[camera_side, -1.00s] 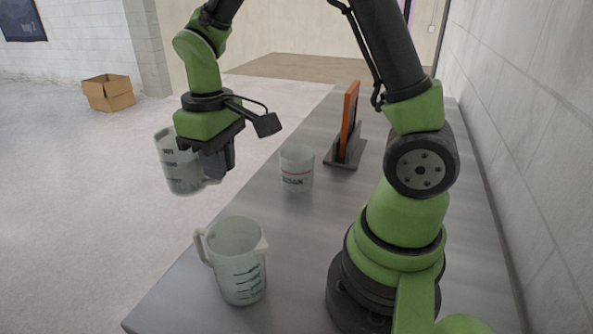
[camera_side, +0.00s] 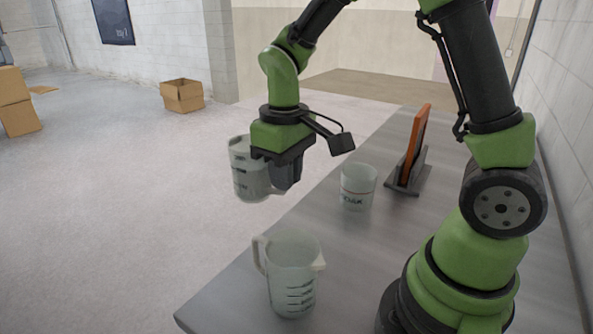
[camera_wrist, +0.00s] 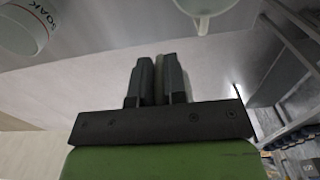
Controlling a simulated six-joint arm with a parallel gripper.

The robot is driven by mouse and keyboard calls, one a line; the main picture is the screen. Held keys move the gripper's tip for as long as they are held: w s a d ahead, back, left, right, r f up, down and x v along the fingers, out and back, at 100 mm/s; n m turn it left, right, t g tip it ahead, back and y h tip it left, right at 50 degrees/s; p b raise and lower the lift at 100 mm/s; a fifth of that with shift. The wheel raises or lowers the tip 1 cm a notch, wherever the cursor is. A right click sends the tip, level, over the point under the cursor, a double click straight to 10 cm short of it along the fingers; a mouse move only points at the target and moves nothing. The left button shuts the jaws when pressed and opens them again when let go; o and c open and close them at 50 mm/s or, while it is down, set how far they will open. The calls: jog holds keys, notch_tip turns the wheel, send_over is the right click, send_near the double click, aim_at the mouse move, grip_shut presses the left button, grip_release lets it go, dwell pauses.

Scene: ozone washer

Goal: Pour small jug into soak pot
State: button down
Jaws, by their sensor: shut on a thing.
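The small jug (camera_side: 247,172), clear with dark graduation marks, hangs in the air by the bench's left edge in the side view, roughly upright. My gripper (camera_side: 285,176) is shut on its handle side, to the right of the jug body. The exact grip is partly hidden. The soak pot (camera_side: 358,188), a whitish cup with a red line and dark lettering, stands upright on the bench to the right of my gripper. In the wrist view the pot (camera_wrist: 28,28) is at the top left and my gripper's fingers (camera_wrist: 158,80) are together; the held jug's body is hidden.
A larger graduated jug (camera_side: 293,275) stands on the bench (camera_side: 235,300) at the front; a pale handled vessel also shows at the top of the wrist view (camera_wrist: 205,8). An orange panel in a dark stand (camera_side: 412,165) is behind the pot. A wall borders the right side.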

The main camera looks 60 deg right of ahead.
jog(key=w+d+m, duration=0.1)
jog(key=w+m, duration=0.1)
jog(key=w+f+m, duration=0.1)
jog(key=w+m, duration=0.1)
jog(key=w+d+m, duration=0.1)
jog(key=w+m, duration=0.1)
jog(key=shift+w+d+f+m, duration=0.25)
jog(key=shift+d+f+m, duration=0.05)
jog(key=shift+f, duration=0.05)
jog(key=w+d+f+m, duration=0.4)
jog(key=d+f+m, duration=0.1)
jog(key=m, duration=0.6)
jog(key=w+d+f+m, duration=0.5)
jog(key=d+m, duration=0.2)
jog(key=m, duration=0.5)
jog(key=shift+w+d+f, duration=0.15)
jog(key=shift+w+f, duration=0.15)
jog(key=shift+f, duration=0.05)
jog(key=s+d+r+t+y, duration=0.4)
jog(key=s+r+t, duration=0.4)
jog(key=r, duration=0.3)
jog(key=shift+d+t+y, duration=0.3)
jog(key=shift+t+y, duration=0.4)
jog(key=shift+s+d+r+t+y+p, duration=0.3)
jog(key=shift+s+r+t+y, duration=0.15)
jog(key=shift+r+t, duration=0.2)
